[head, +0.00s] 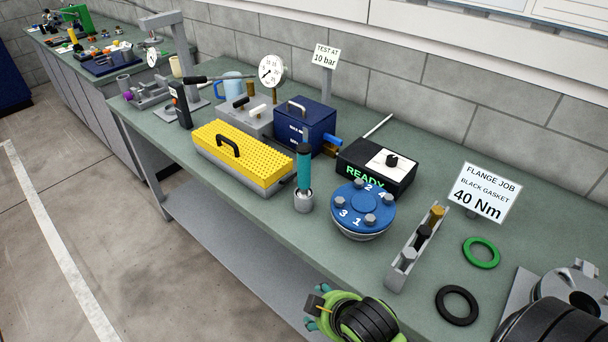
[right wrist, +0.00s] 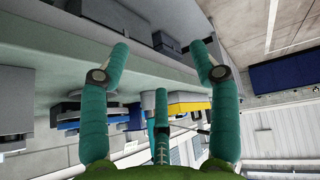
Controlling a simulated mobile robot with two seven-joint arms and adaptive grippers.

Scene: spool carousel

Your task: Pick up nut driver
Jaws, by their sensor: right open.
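The nut driver (head: 303,165) has a teal handle and stands upright in a small grey round holder (head: 304,201) on the bench, just in front of the yellow box's right end. My right gripper (head: 314,318) is green with teal fingers, at the bottom of the head view. It is in front of the bench's near edge, apart from the nut driver. In the right wrist view my right gripper (right wrist: 160,50) has its fingers spread, with nothing held between them. I cannot make out the nut driver there for certain. My left gripper is not in view.
A yellow perforated box (head: 240,158) with a black handle stands left of the driver. A blue numbered flange (head: 362,207) stands close on its right, and a READY box (head: 376,169) behind. A grey rack (head: 415,246) and black gasket ring (head: 457,306) lie further right.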

